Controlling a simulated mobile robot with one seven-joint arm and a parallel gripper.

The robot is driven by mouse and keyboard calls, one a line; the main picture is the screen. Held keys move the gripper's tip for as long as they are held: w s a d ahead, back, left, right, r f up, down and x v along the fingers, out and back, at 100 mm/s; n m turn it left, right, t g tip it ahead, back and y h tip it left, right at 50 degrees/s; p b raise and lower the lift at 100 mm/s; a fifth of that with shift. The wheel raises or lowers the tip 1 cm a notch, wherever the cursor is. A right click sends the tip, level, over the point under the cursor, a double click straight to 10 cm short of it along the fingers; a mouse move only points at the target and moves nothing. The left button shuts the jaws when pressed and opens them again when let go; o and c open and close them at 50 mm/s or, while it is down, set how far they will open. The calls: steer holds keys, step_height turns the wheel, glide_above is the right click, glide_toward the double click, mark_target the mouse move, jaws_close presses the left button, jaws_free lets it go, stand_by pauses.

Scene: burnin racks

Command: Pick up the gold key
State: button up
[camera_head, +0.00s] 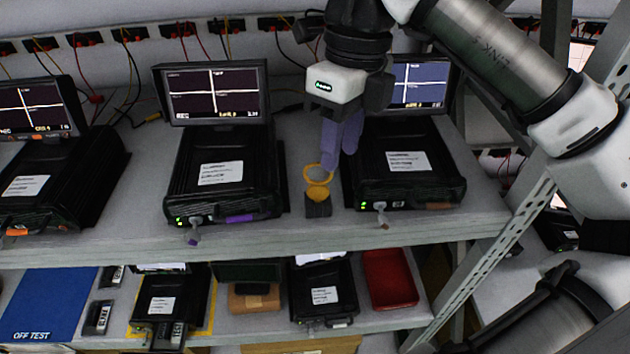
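A gold item that looks like the gold key shows on the upper shelf between two black units. It has a thin gold ring (308,177) on top and a gold piece (318,194) below it, at a small dark grey block (318,209). My gripper (338,160) hangs from above with its purple fingers pointing down. The fingertips are close to the ring, just to its right and slightly above in the picture. The two fingers overlap from this side, so the gap between them is hidden. I cannot tell whether they touch the ring.
A black unit with a screen (221,172) stands left of the gold item and another (410,162) stands right, close beside my gripper. Small keys with tags hang at their fronts. The shelf's front edge (300,238) is bare. A red tray (389,280) is on the lower shelf.

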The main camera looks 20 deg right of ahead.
mark_target(330, 179)
steer(key=f+b, duration=0.1)
steer(key=f, duration=0.2)
steer(key=a+f+b, duration=0.1)
steer(key=f+b, duration=0.1)
steer(key=f, duration=0.1)
steer(key=shift+w+a+f, duration=0.1)
steer(key=shift+a+f, duration=0.1)
steer(key=shift+f, duration=0.05)
steer(key=shift+r, duration=0.1)
jaws_close()
